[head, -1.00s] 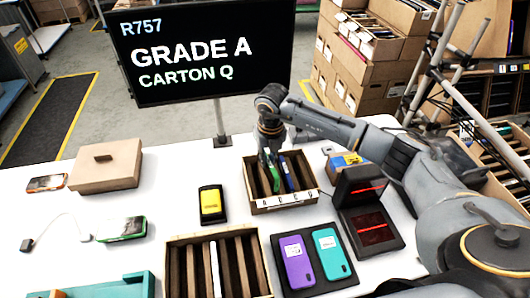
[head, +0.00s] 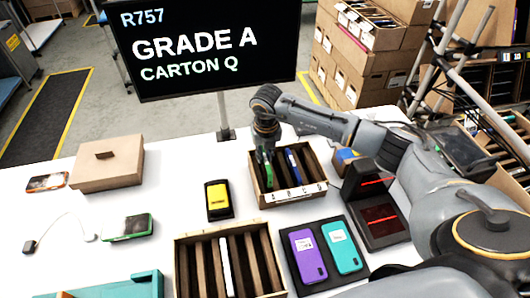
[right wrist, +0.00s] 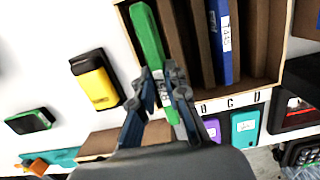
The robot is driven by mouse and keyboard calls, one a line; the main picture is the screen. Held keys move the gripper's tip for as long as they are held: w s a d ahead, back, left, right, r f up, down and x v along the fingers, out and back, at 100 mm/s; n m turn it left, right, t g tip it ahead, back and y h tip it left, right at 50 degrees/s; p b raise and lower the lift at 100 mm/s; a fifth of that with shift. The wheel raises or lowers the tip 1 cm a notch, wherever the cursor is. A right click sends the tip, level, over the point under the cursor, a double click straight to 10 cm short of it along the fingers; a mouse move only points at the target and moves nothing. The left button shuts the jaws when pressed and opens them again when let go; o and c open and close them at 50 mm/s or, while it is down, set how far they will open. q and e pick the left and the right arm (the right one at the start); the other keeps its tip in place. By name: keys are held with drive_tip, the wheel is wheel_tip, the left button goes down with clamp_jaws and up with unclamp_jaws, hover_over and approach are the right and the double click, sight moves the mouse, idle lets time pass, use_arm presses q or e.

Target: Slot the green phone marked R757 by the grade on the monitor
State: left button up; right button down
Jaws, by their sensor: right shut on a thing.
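The monitor (head: 200,45) reads R757, GRADE A, CARTON Q. My right gripper (head: 266,160) is shut on the green phone (head: 269,174), at the left end of the slotted wooden carton (head: 262,207). The right wrist view shows the green phone (right wrist: 147,38) on edge between the fingers (right wrist: 163,88), with a white label low on its side. Its lower end overlaps the leftmost slot; how deep it sits I cannot tell. A blue phone (right wrist: 222,42) stands in another slot to the right. Letters run along the carton's front edge; A is leftmost in the head view. My left gripper is not in view.
A larger slotted carton (head: 181,262) stands in front. A yellow device (head: 217,200) lies left of the carton. Purple (head: 308,254) and teal (head: 342,247) phones lie on a dark mat. A scanner (head: 380,220) with red lines stands right. A lidded box (head: 107,170) is at left.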

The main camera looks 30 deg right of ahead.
wheel_tip(320, 180, down, 2)
drive_tip(key=shift+f+b, duration=0.1)
drive_tip(key=shift+b, duration=0.55)
drive_tip(key=shift+f+b, duration=0.95)
drive_tip(key=shift+f, duration=0.2)
drive_tip(key=shift+f+b, duration=0.65)
drive_tip(key=shift+f, duration=0.1)
drive_tip(key=shift+f, duration=0.25)
drive_tip(key=c, duration=1.3)
unclamp_jaws()
drive_tip(key=shift+s, duration=0.1)
